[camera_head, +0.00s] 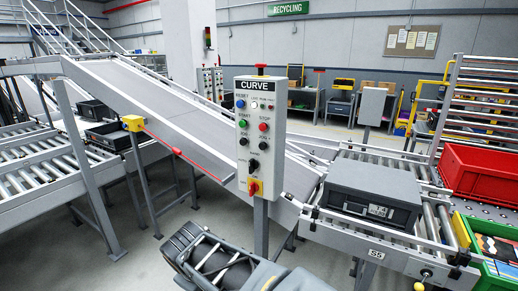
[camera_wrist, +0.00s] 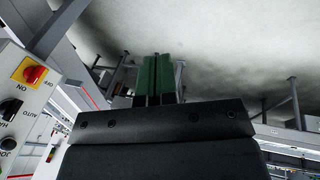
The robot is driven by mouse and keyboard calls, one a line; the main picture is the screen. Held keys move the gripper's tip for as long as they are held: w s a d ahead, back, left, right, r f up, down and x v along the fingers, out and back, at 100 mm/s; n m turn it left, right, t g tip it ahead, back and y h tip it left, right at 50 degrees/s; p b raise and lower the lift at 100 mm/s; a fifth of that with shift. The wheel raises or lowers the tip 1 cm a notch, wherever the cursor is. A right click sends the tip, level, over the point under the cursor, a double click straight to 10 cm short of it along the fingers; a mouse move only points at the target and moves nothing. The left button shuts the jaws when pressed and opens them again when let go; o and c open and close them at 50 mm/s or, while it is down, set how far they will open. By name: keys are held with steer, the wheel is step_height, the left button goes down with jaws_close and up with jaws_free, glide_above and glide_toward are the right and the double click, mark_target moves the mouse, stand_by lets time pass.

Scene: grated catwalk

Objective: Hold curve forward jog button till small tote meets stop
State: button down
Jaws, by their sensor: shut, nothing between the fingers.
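The CURVE control panel (camera_head: 281,120) stands on a post in the middle of the head view. It carries a green start button, a red stop button, a row of black buttons (camera_head: 243,141), a black selector and a red-and-yellow switch. The panel's edge (camera_wrist: 50,100) shows at left in the wrist view, rotated, with a partly cut-off knob or button marked JOG (camera_wrist: 8,144). A closed dark grey tote (camera_head: 375,185) sits on the rollers at right. My gripper (camera_wrist: 157,62) is shut and empty, its green fingers beside the panel, apart from it. I cannot make out a stop.
A sloped grey conveyor (camera_head: 150,95) descends behind the panel. More dark totes (camera_head: 110,135) are on the left rollers (camera_head: 45,175). A red crate (camera_head: 480,172) and a green bin (camera_head: 490,245) stand at far right. The S5 conveyor frame (camera_head: 395,250) bounds the right side.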

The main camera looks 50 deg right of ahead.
mark_target(261, 147)
steer(key=w+d+r+n+h+p, duration=0.2)
steer(key=w+d+r+n+h, duration=0.4)
steer(key=d+r+n+h, duration=0.1)
steer(key=w+d+r+n+t+h+p, duration=0.1)
steer(key=w+d+r+n+h+p, duration=0.1)
steer(key=w+d+r+n+h, duration=0.4)
steer(key=d+r+n, duration=0.2)
steer(key=d, duration=0.2)
steer(key=d+r+n+h, duration=0.1)
steer(key=d+r+n, duration=0.1)
steer(key=d, duration=0.2)
steer(key=shift+w+n+t+h+p, duration=0.15)
steer(key=shift+n+t+h+p, duration=0.15)
steer(key=shift+n, duration=0.1)
steer(key=shift+d, duration=0.1)
steer(key=p+x, duration=0.4)
steer(key=x, duration=1)
steer(key=shift+w, duration=0.1)
